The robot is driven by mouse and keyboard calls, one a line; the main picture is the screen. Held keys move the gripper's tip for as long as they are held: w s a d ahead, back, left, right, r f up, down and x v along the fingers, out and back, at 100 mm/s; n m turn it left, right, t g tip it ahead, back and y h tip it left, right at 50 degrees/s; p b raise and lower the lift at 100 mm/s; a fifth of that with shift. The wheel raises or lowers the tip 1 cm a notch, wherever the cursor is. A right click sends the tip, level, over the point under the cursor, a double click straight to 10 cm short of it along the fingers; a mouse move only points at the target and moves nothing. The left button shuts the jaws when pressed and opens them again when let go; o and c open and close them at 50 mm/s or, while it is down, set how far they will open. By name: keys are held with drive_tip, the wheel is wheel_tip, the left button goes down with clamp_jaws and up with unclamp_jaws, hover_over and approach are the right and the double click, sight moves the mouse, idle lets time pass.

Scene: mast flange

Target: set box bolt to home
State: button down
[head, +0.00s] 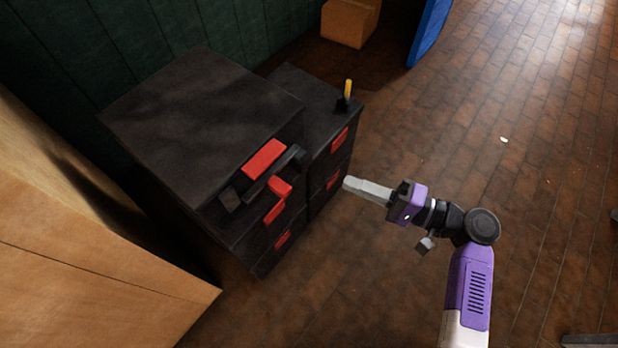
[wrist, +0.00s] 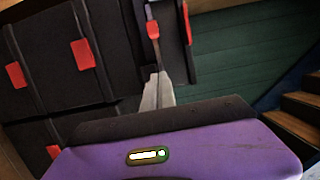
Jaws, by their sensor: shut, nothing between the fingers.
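A large black box-like cabinet (head: 190,120) stands left of centre in the head view. On its front top edge is a black bar (head: 238,190) with a red block (head: 264,158) beside it and a smaller red piece (head: 279,187) just in front. I cannot tell for certain which part is the bolt. My gripper (head: 348,184) is shut and empty, pointing left, apart from the red pieces and to their right. In the wrist view its closed fingers (wrist: 158,88) point toward dark cabinet fronts with red handles (wrist: 82,54).
A lower black cabinet (head: 310,88) behind bears an upright yellow-handled lever (head: 347,90). Tan wooden furniture (head: 80,250) stands at lower left. A cardboard box (head: 350,22) and blue panel (head: 429,32) are at the back. The brick-patterned floor (head: 530,190) at right is mostly clear.

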sight(290, 192)
drive_tip(key=b+x, duration=0.1)
drive_tip(key=x, duration=0.8)
drive_tip(key=shift+a, duration=0.3)
drive_tip(key=shift+s+a, duration=1.45)
drive_tip(key=shift+s, duration=0.05)
drive_tip(key=shift+s+a+p, duration=0.45)
drive_tip(key=shift+s+a, duration=0.45)
drive_tip(key=shift+s, duration=0.2)
